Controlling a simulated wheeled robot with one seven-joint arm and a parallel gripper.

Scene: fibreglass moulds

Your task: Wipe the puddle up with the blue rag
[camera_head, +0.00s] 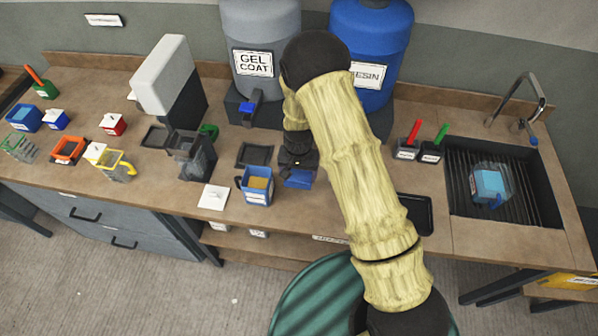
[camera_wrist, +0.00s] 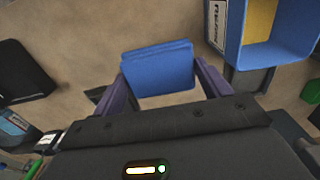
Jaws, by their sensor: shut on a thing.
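The blue rag (camera_head: 299,180) is a folded pad at the end of my arm, over the middle of the bench in the head view. In the wrist view the rag (camera_wrist: 158,68) sits between the two purple fingers of my gripper (camera_wrist: 163,82), which is shut on it. I cannot tell whether the rag touches the bench top. I cannot make out a puddle in either view; my arm and the rag hide part of the bench.
A blue container (camera_head: 257,187) with tan contents stands close left of the rag; it also shows in the wrist view (camera_wrist: 240,45). A black tray (camera_head: 415,213) lies to the right, before the sink (camera_head: 500,200). Gel coat (camera_head: 258,40) and resin (camera_head: 385,30) drums stand behind.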

